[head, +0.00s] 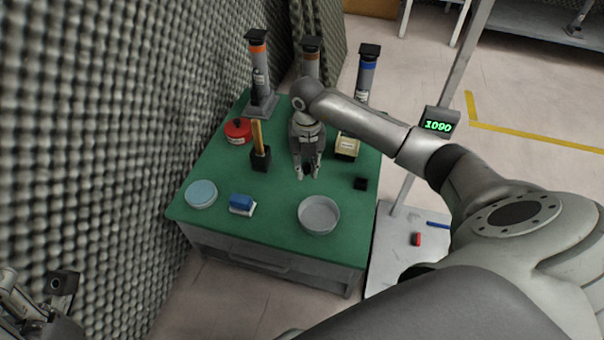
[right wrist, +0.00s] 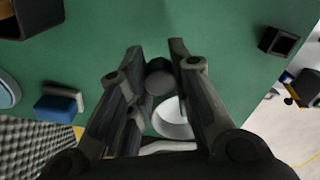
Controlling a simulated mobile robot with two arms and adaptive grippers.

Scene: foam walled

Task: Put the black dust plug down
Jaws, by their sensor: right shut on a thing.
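The black dust plug (right wrist: 159,77) is a dark round piece between the fingertips of my right gripper (right wrist: 158,62) in the right wrist view. My right gripper (head: 308,173) is shut on it, pointing down over the middle of the green table (head: 275,178). In the head view the plug is small and dark between the fingers. I cannot tell if it touches the tabletop. Part of my left gripper (head: 45,300) shows at the lower left corner, away from the table; its jaws are unclear.
A round grey dish (head: 319,215) stands in front of my right gripper. A black holder with a wooden handle (head: 260,158) is left, a labelled cream box (head: 347,146) right, a small black open box (head: 360,184) farther right. A blue block (head: 241,202) and pale disc (head: 201,194) lie front left.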

